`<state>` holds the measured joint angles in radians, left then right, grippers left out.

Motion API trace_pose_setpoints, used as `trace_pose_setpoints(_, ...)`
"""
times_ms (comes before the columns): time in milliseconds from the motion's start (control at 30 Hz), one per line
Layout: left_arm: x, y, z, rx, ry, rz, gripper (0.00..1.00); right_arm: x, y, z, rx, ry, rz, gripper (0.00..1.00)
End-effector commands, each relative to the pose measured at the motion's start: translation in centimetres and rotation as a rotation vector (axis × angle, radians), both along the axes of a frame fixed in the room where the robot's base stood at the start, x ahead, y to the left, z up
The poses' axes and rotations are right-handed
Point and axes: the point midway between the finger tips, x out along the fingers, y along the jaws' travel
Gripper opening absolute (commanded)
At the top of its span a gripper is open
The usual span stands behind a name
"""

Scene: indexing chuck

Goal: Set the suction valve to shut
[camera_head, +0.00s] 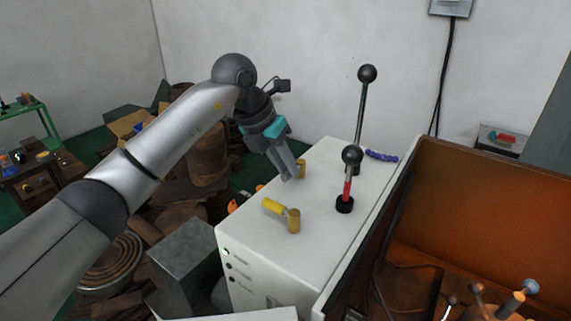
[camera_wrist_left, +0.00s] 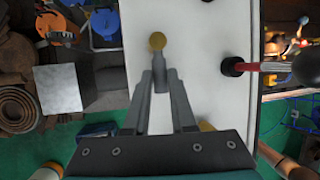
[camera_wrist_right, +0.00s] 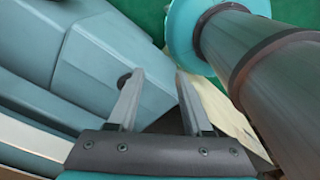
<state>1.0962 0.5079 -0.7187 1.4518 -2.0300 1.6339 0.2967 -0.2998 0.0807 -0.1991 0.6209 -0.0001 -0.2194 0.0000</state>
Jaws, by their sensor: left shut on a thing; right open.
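A white cabinet (camera_head: 258,240) carries two yellow valves on its top. The near valve (camera_head: 293,220) has a yellow handle pointing left. The far valve (camera_head: 301,170) is mostly behind my left gripper (camera_head: 290,178). In the left wrist view my left gripper (camera_wrist_left: 160,74) has its fingers on both sides of a grey handle (camera_wrist_left: 161,78) that ends at a round yellow part (camera_wrist_left: 157,41); it is shut on this handle. I cannot tell from any label which valve is the suction one. My right gripper (camera_wrist_right: 159,74) is open and empty, and shows only in the right wrist view.
A tall black-knobbed lever (camera_head: 362,105) and a shorter red-shafted lever (camera_head: 348,187) stand right of the valves. A brown open bin (camera_head: 485,200) adjoins the cabinet on the right. A grey box (camera_head: 185,255) and clutter lie to its left.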

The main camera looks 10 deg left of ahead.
Motion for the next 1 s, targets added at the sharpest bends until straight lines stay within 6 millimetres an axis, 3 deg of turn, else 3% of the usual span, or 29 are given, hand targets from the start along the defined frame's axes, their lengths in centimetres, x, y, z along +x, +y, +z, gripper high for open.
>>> trace_pose_setpoints(167, 0.0, 0.01, 0.04, 0.0, 0.0, 0.0, 0.0, 0.03, -0.01, 0.0, 0.0, 0.0, 0.0, 0.5)
trace_pose_setpoints(1000, 0.02, 0.02, 0.1, 0.0, -0.001, 0.0, 0.0, -0.02, 0.04, 0.0, 0.001, 0.001, 0.001, 0.5)
